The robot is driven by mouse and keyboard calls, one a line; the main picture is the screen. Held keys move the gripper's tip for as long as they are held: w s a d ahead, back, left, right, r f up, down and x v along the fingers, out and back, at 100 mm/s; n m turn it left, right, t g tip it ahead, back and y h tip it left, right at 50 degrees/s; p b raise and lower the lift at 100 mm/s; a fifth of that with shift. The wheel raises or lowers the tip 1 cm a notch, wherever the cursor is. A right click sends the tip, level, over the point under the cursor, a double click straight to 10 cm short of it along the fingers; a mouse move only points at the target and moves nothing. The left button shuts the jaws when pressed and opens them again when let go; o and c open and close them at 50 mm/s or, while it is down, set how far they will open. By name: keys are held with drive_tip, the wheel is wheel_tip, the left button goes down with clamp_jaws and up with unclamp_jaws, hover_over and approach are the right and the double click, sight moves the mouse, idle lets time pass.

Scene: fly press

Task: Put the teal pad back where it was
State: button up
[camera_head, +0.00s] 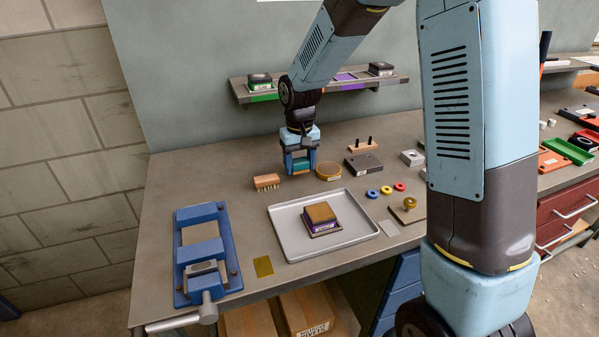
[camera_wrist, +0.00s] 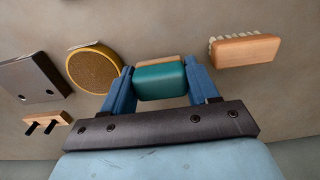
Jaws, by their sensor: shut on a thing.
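The teal pad (camera_wrist: 160,82) is between the two blue fingers of my gripper (camera_wrist: 161,80) in the wrist view. A thin tan edge shows along its far side. In the head view my gripper (camera_head: 299,165) points down over the back part of the bench, shut on the teal pad (camera_head: 300,165). I cannot tell whether the pad touches the bench top. The round tan tin (camera_head: 328,170) is close to the right of the gripper, and the wooden brush (camera_head: 266,182) is to its left and nearer the front.
A grey tray (camera_head: 290,240) holds a purple block with a brown top (camera_head: 321,215). A blue vise (camera_head: 205,255) stands at the front left. A dark metal block (camera_head: 363,165) and a wooden piece with two pegs (camera_head: 366,147) lie right of the tin. A shelf (camera_head: 300,93) runs along the wall behind.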

sight(300, 169)
wheel_tip(300, 169, down, 3)
drive_tip(key=shift+r, duration=0.1)
drive_tip(key=shift+s+f, duration=0.2)
drive_tip(key=shift+f, duration=0.25)
